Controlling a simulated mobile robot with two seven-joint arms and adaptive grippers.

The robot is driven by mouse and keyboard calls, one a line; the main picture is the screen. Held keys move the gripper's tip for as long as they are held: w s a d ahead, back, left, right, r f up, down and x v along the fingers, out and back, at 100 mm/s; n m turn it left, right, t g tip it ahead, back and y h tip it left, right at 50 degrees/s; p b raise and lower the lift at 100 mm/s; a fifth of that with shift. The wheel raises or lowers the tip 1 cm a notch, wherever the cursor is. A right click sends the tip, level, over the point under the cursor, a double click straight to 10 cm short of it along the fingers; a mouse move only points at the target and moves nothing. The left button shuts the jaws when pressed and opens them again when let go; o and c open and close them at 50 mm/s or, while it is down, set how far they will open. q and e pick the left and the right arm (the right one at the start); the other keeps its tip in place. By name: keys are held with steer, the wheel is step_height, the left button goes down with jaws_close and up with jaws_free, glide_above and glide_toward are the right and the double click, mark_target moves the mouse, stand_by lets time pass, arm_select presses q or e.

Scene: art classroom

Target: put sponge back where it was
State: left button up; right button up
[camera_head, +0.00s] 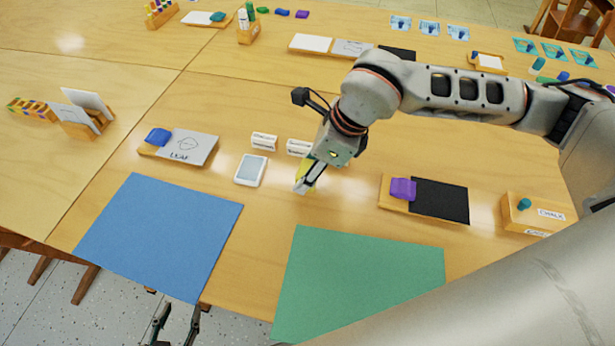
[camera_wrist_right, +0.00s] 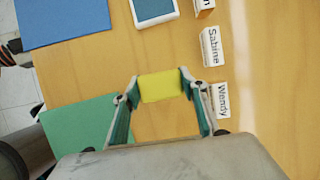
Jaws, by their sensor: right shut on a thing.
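A yellow sponge (camera_wrist_right: 160,86) sits between the fingertips of my right gripper (camera_wrist_right: 159,85) in the right wrist view. The gripper is shut on it. In the head view the right gripper (camera_head: 305,182) is over the table between the name blocks and the green sheet, and only part of the sponge (camera_head: 311,173) shows. I cannot tell whether the sponge touches the table. My left gripper (camera_head: 176,326) is at the bottom of the head view, off the table's front edge, with its fingers apart and nothing between them.
White name blocks (camera_head: 264,141) and a blue-faced pad (camera_head: 250,170) are left of the right gripper. A blue sheet (camera_head: 160,235) and a green sheet (camera_head: 360,280) lie in front. The LEAF board (camera_head: 190,150), a black slate (camera_head: 440,200) and a chalk box (camera_head: 535,213) flank the area.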

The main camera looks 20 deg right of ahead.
step_height(320, 180, down, 3)
stand_by(0.3)
steer(key=shift+f, duration=0.2)
steer(key=o, duration=1)
steer(key=shift+r, duration=0.15)
